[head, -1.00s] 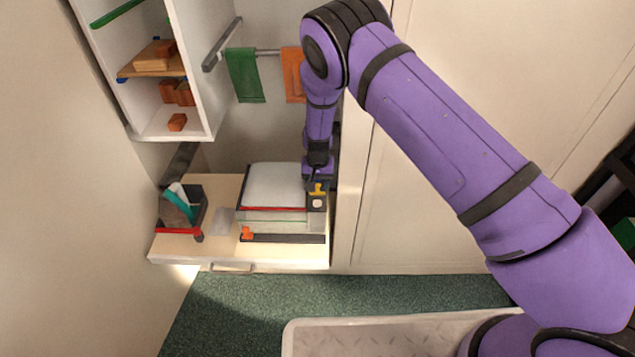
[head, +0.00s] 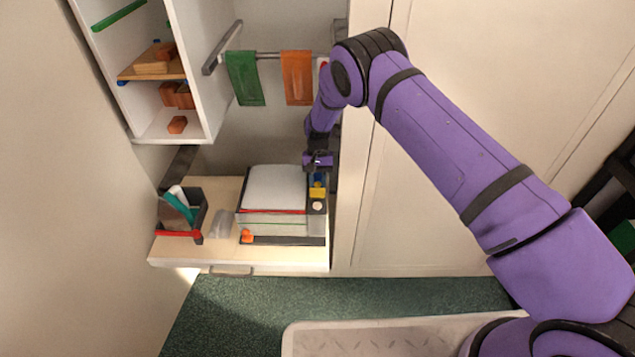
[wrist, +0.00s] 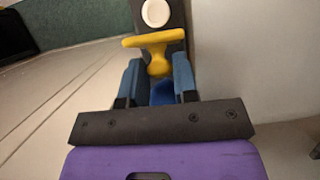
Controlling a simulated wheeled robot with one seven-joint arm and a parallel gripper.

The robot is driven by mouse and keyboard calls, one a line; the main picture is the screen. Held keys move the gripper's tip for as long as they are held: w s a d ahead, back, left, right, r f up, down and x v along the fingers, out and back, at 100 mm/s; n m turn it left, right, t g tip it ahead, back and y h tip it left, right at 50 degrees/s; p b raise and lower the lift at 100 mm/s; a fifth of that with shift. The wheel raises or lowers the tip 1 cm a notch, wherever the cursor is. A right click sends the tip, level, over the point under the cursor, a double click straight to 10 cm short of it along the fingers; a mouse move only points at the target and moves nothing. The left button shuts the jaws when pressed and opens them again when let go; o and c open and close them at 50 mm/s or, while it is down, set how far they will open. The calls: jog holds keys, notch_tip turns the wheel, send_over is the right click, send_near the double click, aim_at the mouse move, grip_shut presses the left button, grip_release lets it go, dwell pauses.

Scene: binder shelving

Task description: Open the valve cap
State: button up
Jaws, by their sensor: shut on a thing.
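A yellow T-shaped valve cap (head: 317,193) sits on a dark block (head: 318,208) at the right of the cabinet shelf. In the wrist view the yellow cap (wrist: 146,42) has its crossbar beyond my fingertips and its stem reaching back between them. My gripper (wrist: 159,70) has its two blue fingers on either side of that stem and appears shut on it. A brighter blue part (wrist: 162,92) shows between the fingers, partly hidden. In the head view my wrist hides most of the gripper.
A round white knob (head: 318,206) is just in front of the cap. A grey-white binder stack (head: 275,188) stands close left, with a dark holder (head: 190,212) farther left. A cabinet wall is close right. Green (head: 245,78) and orange (head: 297,77) cloths hang above.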

dwell(0.4)
jog(key=o, duration=0.9)
jog(key=shift+w, duration=0.1)
jog(key=v, duration=1)
jog(key=shift+w+r, duration=0.25)
jog(key=shift+r, duration=0.05)
jog(key=shift+s, duration=0.1)
